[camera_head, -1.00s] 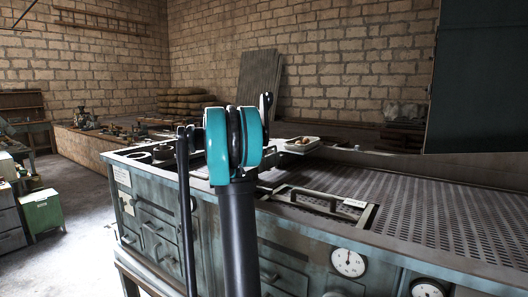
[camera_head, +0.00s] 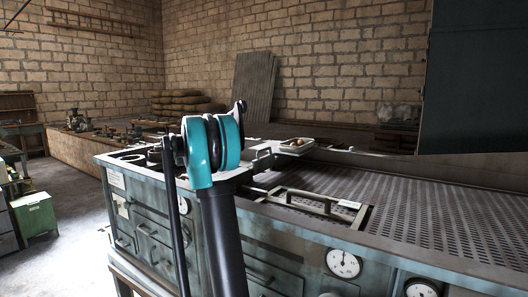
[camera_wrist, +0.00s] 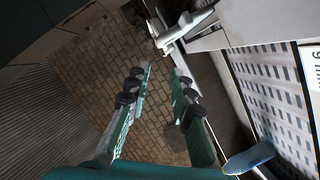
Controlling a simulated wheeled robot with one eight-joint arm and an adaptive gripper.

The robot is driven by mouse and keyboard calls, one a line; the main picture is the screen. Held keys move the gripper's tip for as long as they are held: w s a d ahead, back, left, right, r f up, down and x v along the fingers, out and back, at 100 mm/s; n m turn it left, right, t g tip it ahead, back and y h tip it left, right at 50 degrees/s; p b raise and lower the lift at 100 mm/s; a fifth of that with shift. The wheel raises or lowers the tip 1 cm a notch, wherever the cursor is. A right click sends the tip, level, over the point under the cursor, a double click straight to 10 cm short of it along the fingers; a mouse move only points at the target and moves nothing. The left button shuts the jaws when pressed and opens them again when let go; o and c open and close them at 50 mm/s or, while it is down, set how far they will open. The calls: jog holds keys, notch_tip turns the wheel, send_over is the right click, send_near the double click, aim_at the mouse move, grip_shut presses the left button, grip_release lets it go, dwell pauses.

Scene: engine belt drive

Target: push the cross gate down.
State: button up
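No part is clearly marked as the cross gate. In the head view, a metal frame with a raised bar (camera_head: 312,196) is set in the bench top, with a white label (camera_head: 349,204) at its right. In the wrist view, a pale grey lever-like part (camera_wrist: 186,30) lies beyond and slightly right of my fingertips, apart from them. My gripper (camera_wrist: 162,72) is open, with its green fingers apart and nothing between them. In the head view, my arm hides the gripper.
The blue-grey bench (camera_head: 156,215) has a perforated top (camera_head: 430,215) and round gauges (camera_head: 343,263) on its front. A small tray (camera_head: 296,144) sits at its back edge. A dark panel (camera_head: 475,80) stands at right. The floor at left is partly clear.

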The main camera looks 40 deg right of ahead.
aim_at(265, 150)
jog(key=shift+n+g, duration=0.6)
jog(key=d+f, duration=0.1)
jog(key=d, duration=0.4)
jog(key=d+f, duration=0.1)
jog(key=d, duration=0.4)
jog(key=w+d+f, duration=0.1)
jog(key=d, duration=0.4)
jog(key=shift+d+f, duration=0.1)
jog(key=shift+d, duration=0.05)
jog(key=shift+c, duration=0.5)
grip_shut()
